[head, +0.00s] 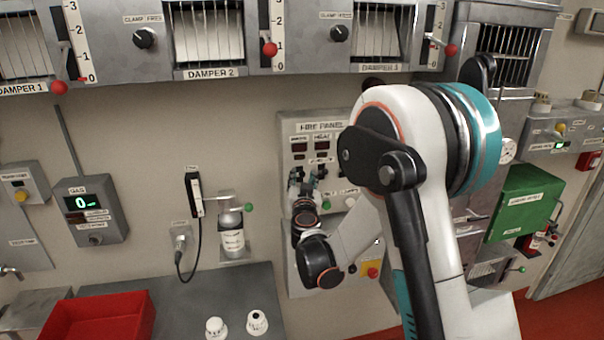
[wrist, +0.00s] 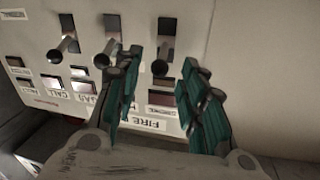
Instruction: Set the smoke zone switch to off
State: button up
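The fire panel (head: 293,225) hangs on the wall, partly hidden behind my arm. In the head view its left column has a small label that seems to read smoke. The wrist view shows the panel upside down, with three dark toggle levers in slots. The smoke zone switch (wrist: 161,68) appears to be the rightmost lever there, in line with the smoke label (wrist: 163,111). My gripper (wrist: 160,58) is open, with one teal finger on each side of that lever. I cannot tell whether either finger touches it. In the head view my gripper (head: 304,188) is in front of the panel's left side.
Two other levers (wrist: 65,46) (wrist: 110,52) stand left of my fingers in the wrist view, the nearer one close to the left finger. A dark counter (head: 185,300) with a red tray (head: 100,318) lies below.

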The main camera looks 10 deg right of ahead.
aim_at(302, 176)
jog(key=shift+w+d, duration=0.2)
jog(key=shift+w, duration=0.7)
jog(key=shift+w+d, duration=0.2)
jog(key=shift+w, duration=0.7)
grip_shut()
